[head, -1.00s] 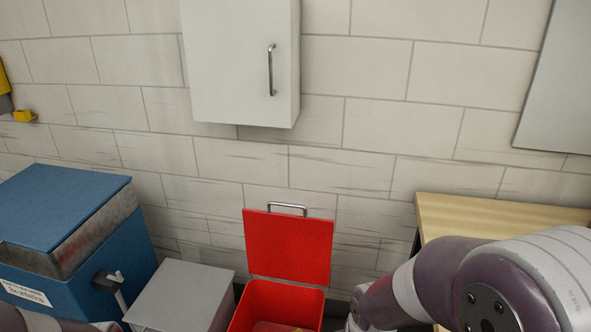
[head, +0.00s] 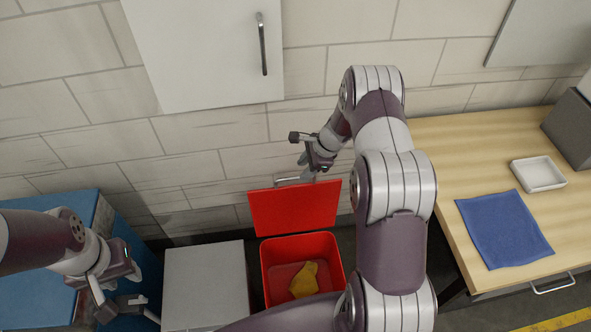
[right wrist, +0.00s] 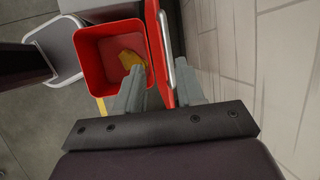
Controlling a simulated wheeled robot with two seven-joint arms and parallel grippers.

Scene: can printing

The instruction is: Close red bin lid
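The red bin (head: 267,272) stands on the floor with its red lid (head: 297,207) raised upright at the back, against the wall side. A metal handle (head: 288,181) runs along the lid's top edge. My right gripper (head: 305,164) is above that handle. In the right wrist view, the open fingers of my right gripper (right wrist: 160,75) lie on either side of the lid (right wrist: 153,35) and its handle (right wrist: 166,45), with gaps showing. My left gripper (head: 110,292) is by the blue box at the lower left; its finger opening is unclear.
A yellow cloth-like item (head: 304,279) lies inside the bin. A grey-lidded bin (head: 205,280) stands close on its left, beside the blue box (head: 60,211). A wooden table (head: 480,135) with a blue cloth (head: 503,228) and white tray (head: 538,174) is at right.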

